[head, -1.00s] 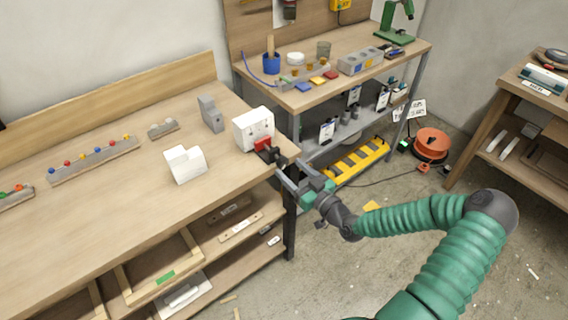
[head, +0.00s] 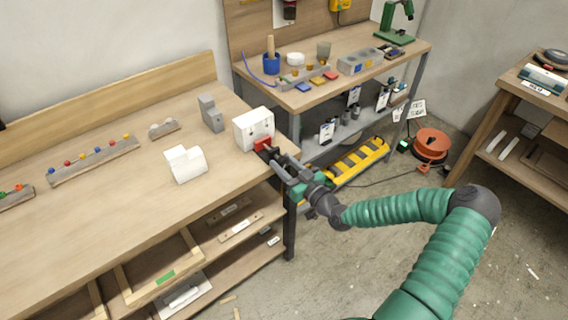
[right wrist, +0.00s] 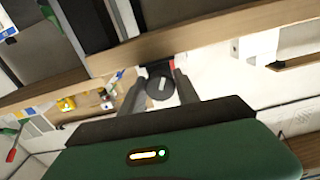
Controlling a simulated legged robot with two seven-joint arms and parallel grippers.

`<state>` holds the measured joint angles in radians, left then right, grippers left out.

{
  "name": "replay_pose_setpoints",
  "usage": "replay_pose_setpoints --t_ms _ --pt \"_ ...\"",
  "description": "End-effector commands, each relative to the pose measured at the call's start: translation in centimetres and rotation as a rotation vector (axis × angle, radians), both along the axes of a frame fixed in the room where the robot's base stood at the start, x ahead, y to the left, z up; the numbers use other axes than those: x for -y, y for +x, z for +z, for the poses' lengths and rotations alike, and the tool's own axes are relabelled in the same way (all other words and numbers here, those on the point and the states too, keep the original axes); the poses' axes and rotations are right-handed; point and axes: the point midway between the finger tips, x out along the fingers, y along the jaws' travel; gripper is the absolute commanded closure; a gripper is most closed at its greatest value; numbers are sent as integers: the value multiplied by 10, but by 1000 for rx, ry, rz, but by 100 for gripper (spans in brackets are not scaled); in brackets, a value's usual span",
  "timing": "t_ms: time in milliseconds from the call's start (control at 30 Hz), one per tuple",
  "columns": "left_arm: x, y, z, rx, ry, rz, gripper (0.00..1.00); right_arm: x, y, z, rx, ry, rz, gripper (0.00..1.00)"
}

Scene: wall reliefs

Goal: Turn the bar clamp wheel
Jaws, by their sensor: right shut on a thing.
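The bar clamp shows as a white block (head: 253,128) with a small red part (head: 262,145) low on its front, at the right end of the long wooden bench. In the right wrist view a dark round wheel (right wrist: 160,86) with a light mark sits between the fingers of my right gripper (right wrist: 158,78). A sliver of red shows just behind it. In the head view my right gripper (head: 273,157) reaches in from the right and is shut on the wheel, largely hiding it. My left gripper is not in view.
A white block (head: 185,164), a grey block (head: 210,113) and a rail with coloured knobs (head: 95,160) stand on the bench (head: 110,225). A second bench (head: 400,55) with tools stands behind. The bench's front edge lies close to my right gripper.

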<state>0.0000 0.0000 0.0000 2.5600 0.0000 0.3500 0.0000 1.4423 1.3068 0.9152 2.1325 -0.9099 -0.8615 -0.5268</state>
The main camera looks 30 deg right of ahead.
Motion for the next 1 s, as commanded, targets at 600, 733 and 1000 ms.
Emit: replay_pose_setpoints --t_ms 600,733,1000 --pt "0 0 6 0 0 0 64 2 0 0 -16 228 -4 100" --pt "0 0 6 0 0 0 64 2 0 0 -16 227 -4 51" --pt "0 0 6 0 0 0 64 1 0 0 -17 227 -2 41"
